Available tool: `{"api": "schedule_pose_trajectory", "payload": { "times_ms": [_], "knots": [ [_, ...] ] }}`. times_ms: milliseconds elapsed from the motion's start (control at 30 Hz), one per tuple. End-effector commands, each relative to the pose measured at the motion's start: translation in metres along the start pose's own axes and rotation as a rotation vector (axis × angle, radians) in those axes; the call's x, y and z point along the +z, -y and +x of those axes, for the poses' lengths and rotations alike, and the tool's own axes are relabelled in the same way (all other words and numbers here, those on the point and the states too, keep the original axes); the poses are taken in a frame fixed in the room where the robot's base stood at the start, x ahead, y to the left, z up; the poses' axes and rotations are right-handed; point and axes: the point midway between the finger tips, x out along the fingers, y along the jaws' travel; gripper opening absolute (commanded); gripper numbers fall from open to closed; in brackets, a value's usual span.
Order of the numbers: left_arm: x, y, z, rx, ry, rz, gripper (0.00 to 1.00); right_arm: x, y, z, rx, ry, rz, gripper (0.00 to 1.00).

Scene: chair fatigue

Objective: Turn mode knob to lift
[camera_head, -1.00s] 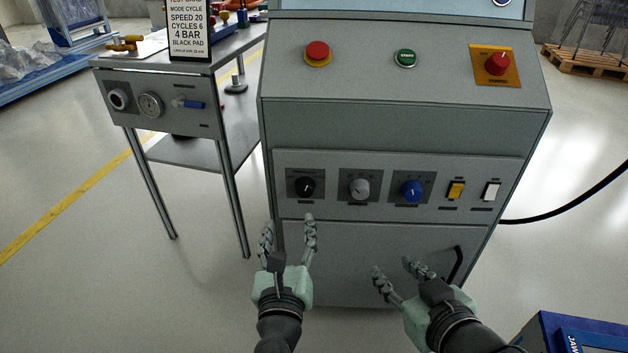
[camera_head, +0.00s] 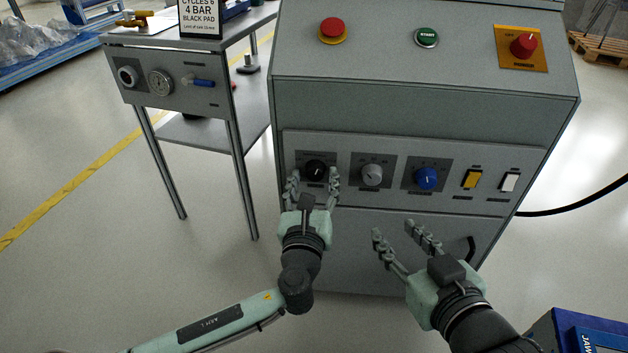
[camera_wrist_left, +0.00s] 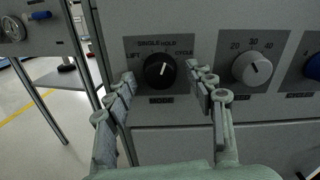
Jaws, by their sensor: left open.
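The black mode knob (camera_head: 315,169) is on the left of the cabinet's lower control panel. In the left wrist view the knob (camera_wrist_left: 158,72) sits below the labels LIFT, SINGLE, HOLD and CYCLE. Its white pointer line points up and slightly right, about toward HOLD, with LIFT to the left. My left gripper (camera_head: 314,176) is open, with one finger on each side of the knob; the left wrist view shows the gripper (camera_wrist_left: 160,74) too. I cannot tell whether the fingers touch it. My right gripper (camera_head: 394,232) is open and empty, below the panel.
A grey knob (camera_head: 372,174), a blue knob (camera_head: 426,177), a yellow switch (camera_head: 472,179) and a white switch (camera_head: 510,182) continue the row rightward. A red emergency button (camera_head: 332,29) and green start button (camera_head: 426,37) are above. A metal table (camera_head: 190,93) stands left.

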Motion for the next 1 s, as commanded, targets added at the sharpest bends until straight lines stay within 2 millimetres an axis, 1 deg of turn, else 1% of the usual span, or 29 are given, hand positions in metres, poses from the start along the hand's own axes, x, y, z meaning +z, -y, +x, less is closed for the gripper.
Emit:
{"api": "schedule_pose_trajectory", "payload": {
  "times_ms": [100, 500, 767, 1000],
  "knots": [
    [0.0000, 0.0001, -0.0002, 0.000, 0.000, 0.000, 0.53, -0.0001, 0.0001, -0.0001, 0.000, 0.000, 0.000, 0.40],
    [-0.0002, -0.0001, -0.0005, 0.000, 0.000, 0.000, 0.05, 0.0003, 0.0001, -0.0001, 0.000, 0.002, 0.000, 0.40],
    [-0.0008, 0.0000, -0.0008, 0.001, -0.001, -0.027, 0.05, -0.0001, 0.0003, 0.0001, 0.000, -0.002, 0.001, 0.40],
    [-0.0024, 0.0005, -0.0015, 0.001, -0.004, -0.149, 0.05, -0.0069, 0.0046, 0.0008, -0.010, -0.040, 0.004, 0.40]
  ]
}}
